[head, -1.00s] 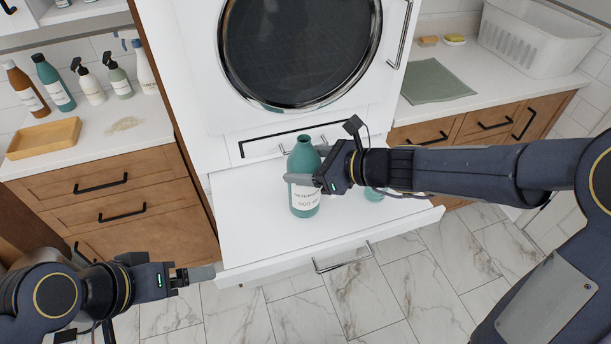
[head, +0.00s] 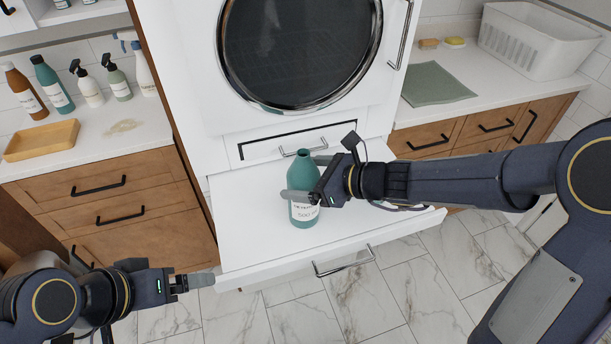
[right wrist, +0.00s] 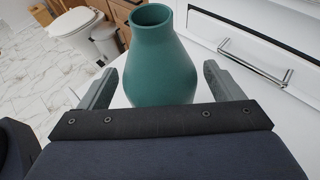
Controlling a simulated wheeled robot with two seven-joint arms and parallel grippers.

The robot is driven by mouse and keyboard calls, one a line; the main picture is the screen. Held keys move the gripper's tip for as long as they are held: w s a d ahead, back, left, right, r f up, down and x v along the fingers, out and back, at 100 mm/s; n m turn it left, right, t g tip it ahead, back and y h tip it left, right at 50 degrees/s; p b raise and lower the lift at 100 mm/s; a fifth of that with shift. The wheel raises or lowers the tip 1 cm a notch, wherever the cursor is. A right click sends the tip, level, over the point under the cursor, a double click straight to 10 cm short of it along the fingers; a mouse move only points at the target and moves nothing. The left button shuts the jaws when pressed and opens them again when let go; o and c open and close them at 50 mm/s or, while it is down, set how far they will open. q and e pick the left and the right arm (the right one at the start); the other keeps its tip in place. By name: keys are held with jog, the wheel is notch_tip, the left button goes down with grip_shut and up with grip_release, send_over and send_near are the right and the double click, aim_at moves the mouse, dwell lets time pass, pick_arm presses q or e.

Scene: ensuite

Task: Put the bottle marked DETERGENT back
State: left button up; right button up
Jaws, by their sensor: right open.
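A teal bottle (head: 305,215) with a white label stands upright on the white pull-out shelf (head: 250,245) under the round-doored machine. Its label is partly covered by a finger, so the marking cannot be fully read. My right gripper (head: 304,178) is around the bottle, one finger in front of it and the other behind. In the right wrist view the bottle (right wrist: 160,65) is between the two spread fingers, with gaps at its sides. My left gripper (head: 203,281) is by the shelf's front left corner, away from the bottle; its opening cannot be made out.
A left counter holds several bottles (head: 52,85) and a wooden tray (head: 42,140). A right counter holds a green cloth (head: 435,83) and a white basket (head: 530,40). The shelf's left part is clear; my right arm hides part of its right side.

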jog(key=shift+d+r, duration=0.1)
jog(key=shift+r, duration=0.15)
jog(key=p+v, duration=0.2)
jog(key=v, duration=1)
jog(key=s+d+f+n+h, duration=0.1)
jog(key=s+d+n+h, duration=0.3)
jog(key=s+n, duration=0.5)
jog(key=s+d+f+n+h, duration=0.2)
jog(key=s+d+n+h, duration=0.2)
jog(key=s+n, duration=0.6)
jog(key=d+n, duration=0.2)
jog(key=shift+n, duration=0.4)
